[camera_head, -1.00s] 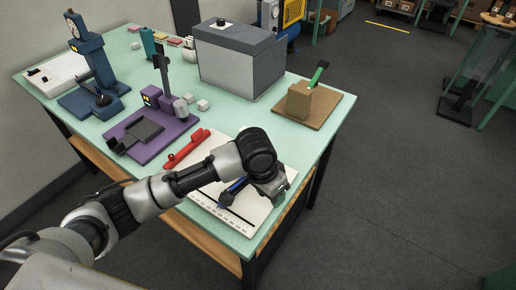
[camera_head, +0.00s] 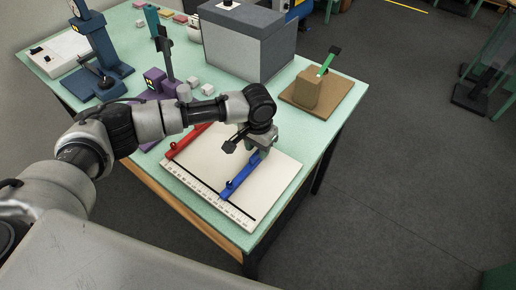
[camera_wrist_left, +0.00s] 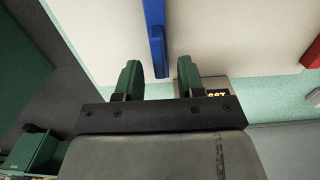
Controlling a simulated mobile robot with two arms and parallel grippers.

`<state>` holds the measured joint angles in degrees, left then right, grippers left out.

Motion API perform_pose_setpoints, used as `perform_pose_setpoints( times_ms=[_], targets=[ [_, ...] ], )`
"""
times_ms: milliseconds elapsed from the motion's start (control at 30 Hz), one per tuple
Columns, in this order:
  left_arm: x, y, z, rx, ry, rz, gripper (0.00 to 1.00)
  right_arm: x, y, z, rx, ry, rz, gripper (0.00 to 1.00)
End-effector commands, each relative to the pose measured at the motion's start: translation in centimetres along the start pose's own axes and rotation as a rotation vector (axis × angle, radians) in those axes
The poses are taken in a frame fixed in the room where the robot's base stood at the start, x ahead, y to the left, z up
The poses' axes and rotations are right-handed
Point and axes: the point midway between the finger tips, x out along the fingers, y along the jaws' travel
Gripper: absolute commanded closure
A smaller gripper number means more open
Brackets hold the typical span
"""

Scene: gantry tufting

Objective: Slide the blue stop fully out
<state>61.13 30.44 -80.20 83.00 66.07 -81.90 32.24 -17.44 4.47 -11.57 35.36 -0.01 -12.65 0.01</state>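The blue stop (camera_head: 238,179) is a long blue bar lying on the white board (camera_head: 275,190), slanting from near the ruled front edge toward the back. My left gripper (camera_head: 250,146) is over the far end of the bar and hides part of it. In the left wrist view the gripper's two dark green fingers (camera_wrist_left: 159,75) are apart. The end of the blue stop (camera_wrist_left: 156,35) shows between and ahead of them, with gaps on both sides. My right gripper is in neither view.
A red bar (camera_head: 190,141) lies at the board's left, partly behind my arm. A grey box (camera_head: 240,45) and a brown block with a green handle (camera_head: 310,90) stand behind. Blue and purple devices stand at the left. The green table's right edge is close to the board.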

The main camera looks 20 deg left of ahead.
Motion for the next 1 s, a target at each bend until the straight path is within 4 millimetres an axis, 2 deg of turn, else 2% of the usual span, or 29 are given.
perform_pose_setpoints(
  times_ms=[200,467,500,733,1000],
  targets=[
    [1.8,0.1,0.0,0.001,0.0,0.0,0.62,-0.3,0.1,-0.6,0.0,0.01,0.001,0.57],
    [2.0,0.1,0.0,0.001,0.001,0.0,0.62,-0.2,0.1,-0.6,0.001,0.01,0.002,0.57],
    [2.0,0.1,0.0,0.002,0.001,0.0,0.63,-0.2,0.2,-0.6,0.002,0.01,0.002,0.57],
    [2.0,0.1,0.0,0.001,0.001,0.0,0.98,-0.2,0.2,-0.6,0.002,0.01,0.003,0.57],
    [1.9,0.1,0.0,0.002,0.001,0.0,1.0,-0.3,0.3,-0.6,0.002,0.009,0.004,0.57]
  ],
)
